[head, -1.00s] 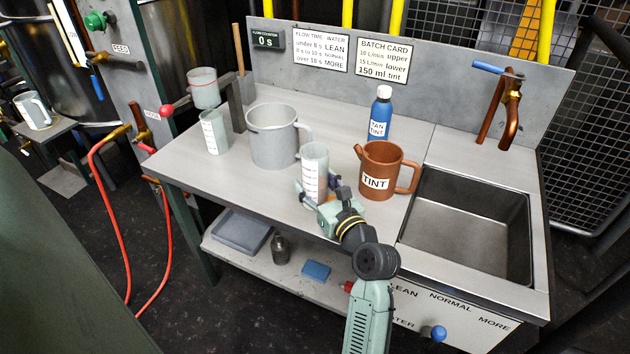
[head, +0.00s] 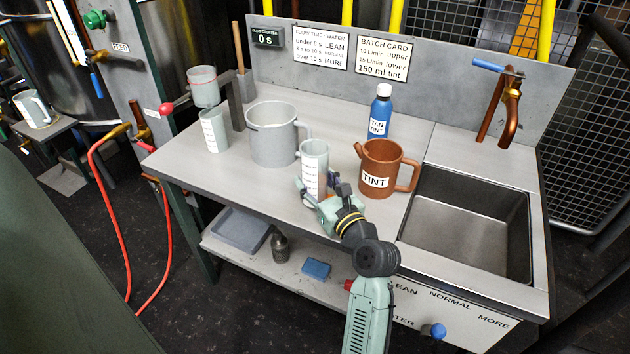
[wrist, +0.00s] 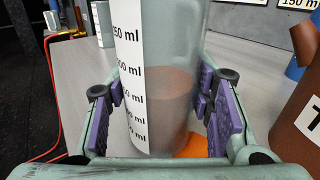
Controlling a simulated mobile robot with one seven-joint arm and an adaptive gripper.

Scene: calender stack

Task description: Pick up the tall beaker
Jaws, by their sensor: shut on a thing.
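The tall beaker (head: 314,158), clear with a white volume scale, stands upright near the front of the bench, left of the brown TINT jug (head: 379,172). My gripper (head: 325,192) is shut on its lower part. In the wrist view the beaker (wrist: 175,70) fills the middle, between the purple pads of my gripper (wrist: 160,108). Its lower part looks brownish. I cannot tell whether its base touches the bench. A smaller beaker with a scale (head: 214,131) stands at the left of the bench.
A large grey pot (head: 271,140) stands behind and left of the tall beaker. A blue TAN TINT bottle (head: 379,113) stands behind the jug. A sink (head: 468,222) is at the right. An orange patch (wrist: 192,146) lies by the beaker's base.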

